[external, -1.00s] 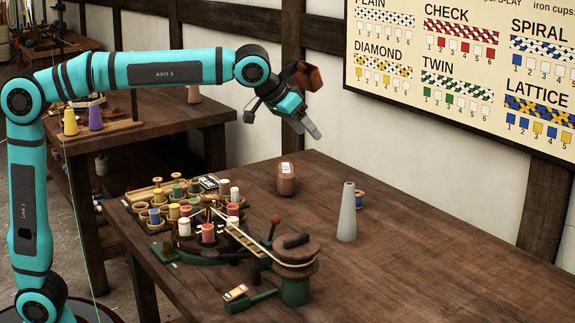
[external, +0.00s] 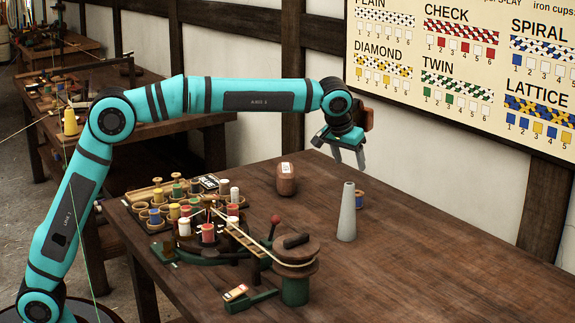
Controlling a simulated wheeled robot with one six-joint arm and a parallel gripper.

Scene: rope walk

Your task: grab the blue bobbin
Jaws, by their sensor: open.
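A blue bobbin (external: 359,199) with wooden ends stands on the table just behind and to the right of a grey cone (external: 346,215), which hides part of it. Another blue bobbin (external: 155,216) sits in a cup among the bobbins at the table's left end. My gripper (external: 350,165) is open and empty, its fingers pointing down. In the picture it is above the blue bobbin behind the cone, apart from it and from the table.
A braiding device with a wooden drum (external: 296,250) stands at the front of the table (external: 430,250). The table's right part is clear. A pattern board (external: 460,70) hangs on the wall behind.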

